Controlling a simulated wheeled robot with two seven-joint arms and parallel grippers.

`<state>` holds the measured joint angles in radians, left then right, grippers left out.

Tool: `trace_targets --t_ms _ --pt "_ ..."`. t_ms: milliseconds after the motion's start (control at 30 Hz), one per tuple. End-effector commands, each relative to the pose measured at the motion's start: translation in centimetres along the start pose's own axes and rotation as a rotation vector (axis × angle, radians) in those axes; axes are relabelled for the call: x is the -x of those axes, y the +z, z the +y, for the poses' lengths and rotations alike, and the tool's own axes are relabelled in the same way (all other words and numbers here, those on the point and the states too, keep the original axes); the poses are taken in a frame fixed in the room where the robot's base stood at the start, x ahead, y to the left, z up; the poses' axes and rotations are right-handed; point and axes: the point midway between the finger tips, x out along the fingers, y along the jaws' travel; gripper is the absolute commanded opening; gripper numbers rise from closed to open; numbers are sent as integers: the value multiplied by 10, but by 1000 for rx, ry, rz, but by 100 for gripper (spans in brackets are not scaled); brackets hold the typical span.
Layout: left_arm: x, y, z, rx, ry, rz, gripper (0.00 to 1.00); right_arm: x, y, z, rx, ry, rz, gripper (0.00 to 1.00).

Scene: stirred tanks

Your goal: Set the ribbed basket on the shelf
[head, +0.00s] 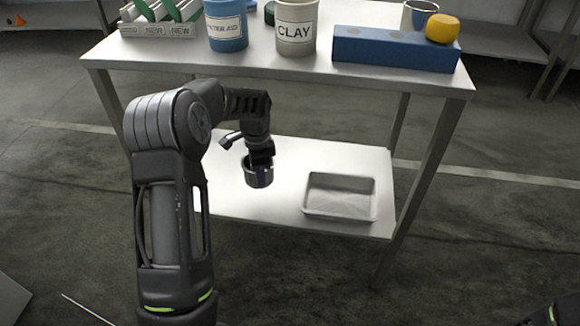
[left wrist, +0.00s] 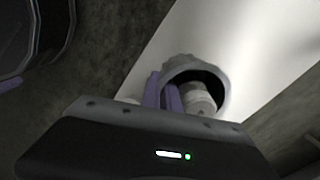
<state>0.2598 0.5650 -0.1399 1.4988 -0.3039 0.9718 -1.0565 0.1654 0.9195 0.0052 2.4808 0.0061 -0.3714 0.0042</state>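The ribbed basket (head: 259,176) is a small grey round container with a dark inside. My left gripper (head: 261,157) reaches down to it over the lower shelf (head: 285,160) of the metal table. In the left wrist view, the purple fingers (left wrist: 164,92) pinch the near-left wall of the basket (left wrist: 183,70), one finger on each side of the rim. A pale grey cylindrical item (left wrist: 198,97) shows inside the basket. The basket is over the bare shelf; whether its base touches the shelf I cannot tell.
A white tray (head: 341,215) sits on the lower shelf, right of the basket. The tabletop above carries a blue tub (head: 227,40), a CLAY tub (head: 295,42), a blue block (head: 390,52), a yellow object (head: 442,28) and a metal cup (head: 418,15). Table legs flank the shelf.

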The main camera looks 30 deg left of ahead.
Motion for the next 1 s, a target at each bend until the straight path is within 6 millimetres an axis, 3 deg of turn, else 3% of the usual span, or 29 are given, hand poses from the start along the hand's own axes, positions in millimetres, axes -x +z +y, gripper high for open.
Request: trace_targets --t_ms 367,700,1000 --pt "-2 0 0 -1 -1 0 0 -1 1 0 0 0 -1 36" --pt "-48 0 0 -1 -1 0 0 -20 -2 6 -1 0 9 36" --pt "-49 0 0 -1 -2 1 0 -19 -2 6 -1 0 10 36"
